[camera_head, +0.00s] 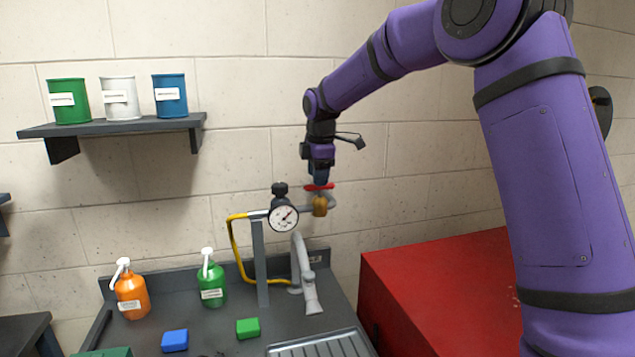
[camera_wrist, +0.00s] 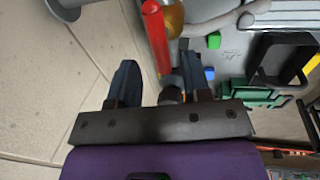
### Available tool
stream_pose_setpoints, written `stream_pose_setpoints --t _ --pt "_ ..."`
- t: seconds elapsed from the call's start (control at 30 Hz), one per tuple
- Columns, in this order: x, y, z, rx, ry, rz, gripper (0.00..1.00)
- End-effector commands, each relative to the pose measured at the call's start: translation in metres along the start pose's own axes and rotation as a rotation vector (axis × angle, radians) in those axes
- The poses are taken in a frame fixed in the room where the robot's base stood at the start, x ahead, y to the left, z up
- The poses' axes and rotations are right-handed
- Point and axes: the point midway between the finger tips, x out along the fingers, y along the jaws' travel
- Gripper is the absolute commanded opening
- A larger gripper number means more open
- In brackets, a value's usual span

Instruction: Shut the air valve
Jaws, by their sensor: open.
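The air valve has a red lever handle (camera_head: 313,187) above a brass body (camera_head: 320,206), on a pipe beside a round gauge. My gripper (camera_head: 319,181) points down just above the red handle. In the wrist view the red handle (camera_wrist: 155,35) is a long bar reaching between the two dark fingers of my gripper (camera_wrist: 159,62). The fingers are open, with a gap on each side of the bar. The brass body (camera_wrist: 174,17) lies to the right of the bar. Whether a finger touches the handle I cannot tell.
The gauge (camera_head: 284,217) with its black knob stands close left of the valve, on a grey post with a yellow hose (camera_head: 233,245). Orange (camera_head: 132,296) and green (camera_head: 212,286) bottles stand on the grey bench. A red cabinet (camera_head: 430,275) is right.

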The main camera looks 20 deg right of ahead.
Motion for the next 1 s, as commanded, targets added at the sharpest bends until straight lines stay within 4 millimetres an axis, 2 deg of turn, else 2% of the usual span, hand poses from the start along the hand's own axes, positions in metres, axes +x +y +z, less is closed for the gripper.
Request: stream_pose_setpoints --t 0.1,0.2,0.57,0.7,0.77,1.0 --pt "0.015 0.0 0.0 0.0 0.0 -0.002 0.44" --pt "0.021 0.0 0.0 0.0 0.0 -0.001 0.44" --pt "0.025 0.0 0.0 0.001 0.0 0.001 0.44" --pt "0.025 0.0 0.0 0.001 0.0 0.001 0.12" --pt "0.025 0.0 0.0 0.001 0.0 0.001 0.0" --pt "0.025 0.0 0.0 0.01 -0.002 0.001 0.0"
